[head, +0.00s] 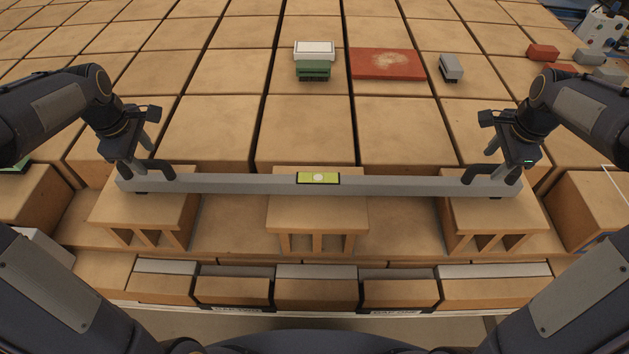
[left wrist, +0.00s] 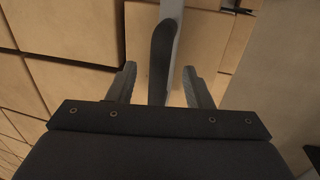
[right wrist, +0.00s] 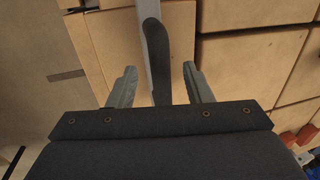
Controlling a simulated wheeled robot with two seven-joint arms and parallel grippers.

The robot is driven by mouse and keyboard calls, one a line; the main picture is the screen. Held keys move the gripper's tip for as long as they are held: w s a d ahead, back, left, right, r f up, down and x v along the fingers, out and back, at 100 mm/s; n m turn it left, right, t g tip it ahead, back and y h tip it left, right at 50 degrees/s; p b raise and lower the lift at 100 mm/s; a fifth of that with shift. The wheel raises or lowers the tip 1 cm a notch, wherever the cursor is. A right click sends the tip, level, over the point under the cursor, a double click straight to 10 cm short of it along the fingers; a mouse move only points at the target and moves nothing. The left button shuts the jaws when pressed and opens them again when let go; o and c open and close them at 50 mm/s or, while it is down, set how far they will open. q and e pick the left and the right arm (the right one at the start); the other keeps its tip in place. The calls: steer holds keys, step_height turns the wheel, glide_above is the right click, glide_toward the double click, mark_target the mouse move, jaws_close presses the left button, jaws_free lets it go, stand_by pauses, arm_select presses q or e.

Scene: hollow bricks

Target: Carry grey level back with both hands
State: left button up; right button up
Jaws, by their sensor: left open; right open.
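The long grey level (head: 400,184) with a yellow-green vial window (head: 318,178) at its middle lies across three hollow bricks, left (head: 150,208), middle (head: 330,215) and right (head: 490,215). It has a dark handle near each end. My left gripper (head: 143,170) is open at the left handle; in the left wrist view its fingers stand on both sides of the handle (left wrist: 162,60), apart from it. My right gripper (head: 497,170) is open at the right handle; in the right wrist view its fingers stand on both sides of the handle (right wrist: 156,55). Finger contact is not visible.
Behind the level are rows of large tan blocks (head: 305,125). On them sit a green and white stack (head: 313,60), a red slab (head: 387,64), a small grey block (head: 451,68) and a red block (head: 542,52). A row of bricks with grey tops (head: 317,285) lies in front.

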mark_target(149, 161)
arm_select(q)
steer(key=shift+w+f, duration=0.25)
steer(key=shift+f, duration=0.85)
steer(key=shift+w+f, duration=0.2)
steer(key=shift+f, duration=0.85)
arm_select(e)
steer(key=shift+w+f, duration=0.2)
steer(key=shift+f, duration=0.9)
steer(key=shift+w+f, duration=0.2)
steer(key=shift+f, duration=0.85)
arm_select(q)
jaws_close()
arm_select(e)
jaws_close()
arm_select(q)
steer(key=shift+w+r, duration=0.1)
steer(key=shift+r, duration=0.05)
arm_select(e)
steer(key=shift+w+r, duration=0.1)
steer(key=shift+r, duration=0.05)
